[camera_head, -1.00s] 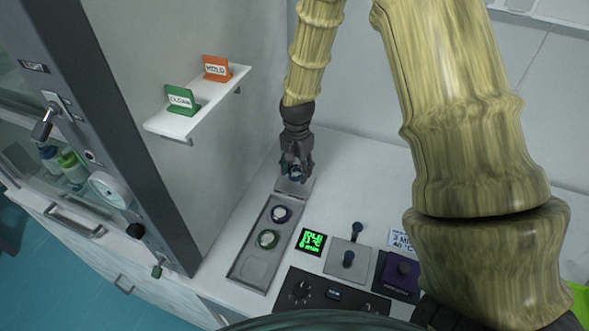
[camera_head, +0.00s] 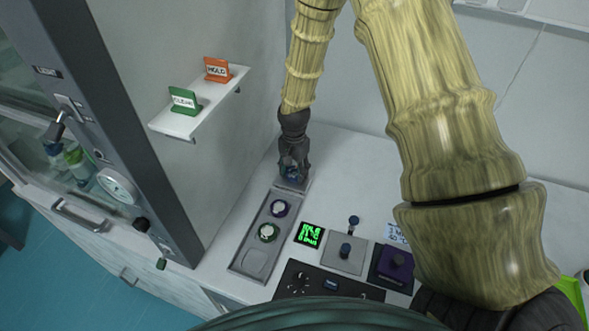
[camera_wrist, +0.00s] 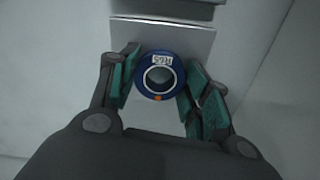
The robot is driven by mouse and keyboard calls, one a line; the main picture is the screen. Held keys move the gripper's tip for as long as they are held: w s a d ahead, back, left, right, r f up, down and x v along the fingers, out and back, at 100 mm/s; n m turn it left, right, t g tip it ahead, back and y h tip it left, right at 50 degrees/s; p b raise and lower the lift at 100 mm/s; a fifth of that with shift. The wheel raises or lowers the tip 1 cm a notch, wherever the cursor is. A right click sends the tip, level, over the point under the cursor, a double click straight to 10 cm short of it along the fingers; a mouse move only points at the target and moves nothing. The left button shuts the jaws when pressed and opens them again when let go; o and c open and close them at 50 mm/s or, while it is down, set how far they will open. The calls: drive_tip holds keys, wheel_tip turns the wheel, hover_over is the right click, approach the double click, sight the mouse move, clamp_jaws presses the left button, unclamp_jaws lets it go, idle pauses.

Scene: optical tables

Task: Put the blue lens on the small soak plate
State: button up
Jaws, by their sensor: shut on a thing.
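The blue lens (camera_wrist: 152,90) is a blue ring with a dark centre, a white label and an orange dot. My gripper (camera_wrist: 160,82) is shut on it, its teal-padded fingers on either side. In the head view my gripper (camera_head: 292,172) hides most of the lens, just over a small light-grey square plate (camera_head: 283,183). This plate at the tray's far end looks like the small soak plate; it also shows behind the lens in the wrist view (camera_wrist: 188,45). I cannot tell whether the lens touches the plate.
A cabinet wall with a sign shelf (camera_head: 200,104) stands left.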

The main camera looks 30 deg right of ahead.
sight(294, 172)
drive_tip(key=shift+f, duration=0.1)
drive_tip(key=o, duration=1)
drive_tip(key=shift+r+b, duration=2.15)
drive_tip(key=shift+r, duration=4.05)
